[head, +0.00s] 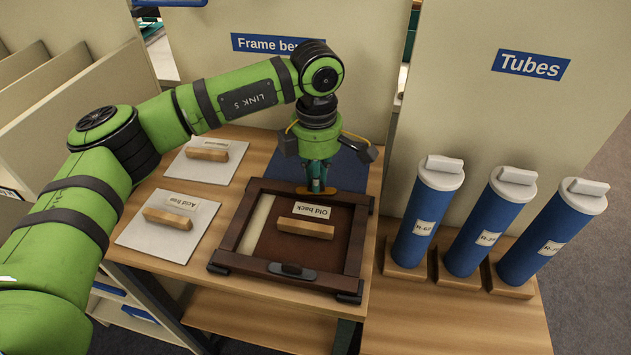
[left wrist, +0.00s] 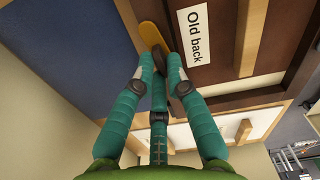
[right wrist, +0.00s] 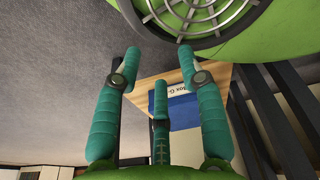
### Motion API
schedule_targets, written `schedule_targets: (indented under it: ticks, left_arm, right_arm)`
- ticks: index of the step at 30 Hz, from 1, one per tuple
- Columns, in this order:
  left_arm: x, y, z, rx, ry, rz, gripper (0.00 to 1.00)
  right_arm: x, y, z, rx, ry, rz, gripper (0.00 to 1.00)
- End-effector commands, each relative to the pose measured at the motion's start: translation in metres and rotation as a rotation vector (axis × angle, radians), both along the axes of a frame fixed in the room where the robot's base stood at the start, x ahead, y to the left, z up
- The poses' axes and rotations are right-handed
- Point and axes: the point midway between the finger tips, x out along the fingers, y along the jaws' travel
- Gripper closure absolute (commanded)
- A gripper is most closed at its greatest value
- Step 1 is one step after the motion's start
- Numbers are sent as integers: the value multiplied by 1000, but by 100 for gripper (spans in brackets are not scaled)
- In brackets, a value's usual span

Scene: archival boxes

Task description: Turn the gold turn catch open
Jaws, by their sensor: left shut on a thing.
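The gold turn catch (left wrist: 151,33) sits at the far edge of the dark wooden frame (head: 227,235); only its flat gold end and part of a dark knob show in the left wrist view. My left gripper (head: 317,189) points down at that far edge and is shut on the catch, with its fingers on either side of the knob (left wrist: 159,62). The gripper hides part of the catch in the head view. The frame's brown back carries a wooden bar and an "Old back" label (head: 311,210). My right gripper (right wrist: 159,62) is open and empty, away from the frame.
A black catch (head: 291,271) sits on the frame's near edge. Two pale boards with wooden bars, one labelled "Acid free" (head: 179,203), lie to the left. Blue tubes (head: 417,222) with white caps stand to the right. A blue mat (head: 350,168) lies behind the frame.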

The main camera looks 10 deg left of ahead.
Motion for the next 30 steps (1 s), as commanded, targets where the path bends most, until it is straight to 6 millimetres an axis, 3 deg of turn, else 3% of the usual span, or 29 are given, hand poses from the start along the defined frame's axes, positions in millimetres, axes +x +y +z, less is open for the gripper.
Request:
schedule_targets:
  ticks: [3,9,29,30]
  left_arm:
    - [1,-1,0,-3,-5,-74,100]
    - [1,-1,0,-3,-4,-161,100]
    - [1,-2,2,-3,-5,-213,100]
    - [1,-2,2,-3,-5,-213,70]
  right_arm:
    - [29,0,-2,3,-56,3,60]
    - [46,-6,-2,-2,-89,8,60]
    - [43,-3,-4,2,-92,8,60]
    - [43,-2,-4,3,-90,8,60]
